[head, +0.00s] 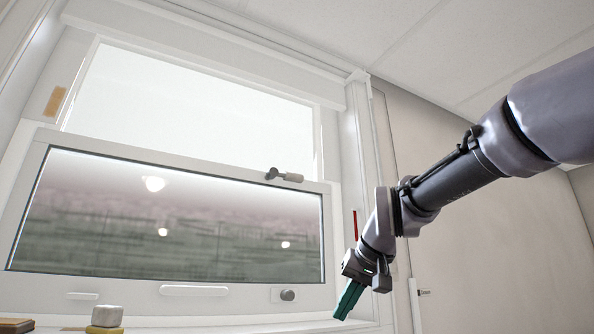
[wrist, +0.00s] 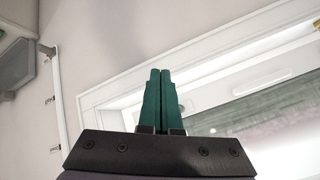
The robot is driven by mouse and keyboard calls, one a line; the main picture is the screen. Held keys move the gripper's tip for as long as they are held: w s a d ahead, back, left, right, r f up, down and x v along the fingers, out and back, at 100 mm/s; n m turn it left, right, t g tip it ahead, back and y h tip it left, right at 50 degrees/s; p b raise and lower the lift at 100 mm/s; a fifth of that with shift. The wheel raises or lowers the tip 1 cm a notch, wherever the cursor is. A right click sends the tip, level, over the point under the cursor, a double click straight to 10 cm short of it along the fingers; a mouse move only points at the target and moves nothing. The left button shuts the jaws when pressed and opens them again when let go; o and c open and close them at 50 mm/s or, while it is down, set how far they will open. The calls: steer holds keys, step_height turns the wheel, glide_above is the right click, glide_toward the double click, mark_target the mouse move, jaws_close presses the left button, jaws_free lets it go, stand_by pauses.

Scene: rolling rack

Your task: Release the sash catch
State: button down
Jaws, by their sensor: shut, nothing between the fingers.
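The window's lower sash (head: 180,286) has a white frame around a dark-edged pane. A catch (head: 284,176) sits on its top rail toward the right end, with a dark round pivot at the left and a pale lever pointing right. My gripper (head: 345,305) has green fingers and is shut and empty. It is below and to the right of the catch, apart from it, by the window's lower right corner. In the wrist view my gripper (wrist: 160,75) points up along the wall beside the window frame. I cannot make out the catch in the wrist view.
A round grey knob (head: 287,295) on a plate and a white pull bar (head: 193,290) are on the bottom rail. A white block (head: 107,316) stands on a yellow piece at the lower left. A tan patch (head: 54,101) is on the left jamb. Open air lies before the pane.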

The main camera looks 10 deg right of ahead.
steer(key=w+r+n+t, duration=0.2)
steer(key=w+r, duration=0.3)
steer(key=r, duration=1)
steer(key=w+r+n+t+y, duration=0.1)
steer(key=w+r+t, duration=0.3)
steer(key=r, duration=1.1)
steer(key=w+r+n+t+y, duration=0.1)
steer(key=w+r+n+t, duration=0.2)
steer(key=w+r, duration=0.4)
step_height(320, 180, up, 8)
steer(key=shift+d+r, duration=0.15)
steer(key=shift+d, duration=0.15)
glide_above(286, 176)
steer(key=s+d, duration=0.2)
steer(key=d, duration=0.3)
steer(key=f, duration=0.2)
steer(key=shift+w+a+f, duration=0.15)
steer(key=shift+w+f, duration=0.05)
steer(key=shift+f, duration=0.25)
steer(key=shift+w+a+f, duration=0.15)
steer(key=shift+w+f, duration=0.05)
steer(key=shift+f, duration=0.25)
steer(key=shift+f, duration=0.1)
steer(key=shift+d+f+m, duration=0.1)
steer(key=shift+f+m, duration=0.1)
steer(key=shift+m, duration=0.1)
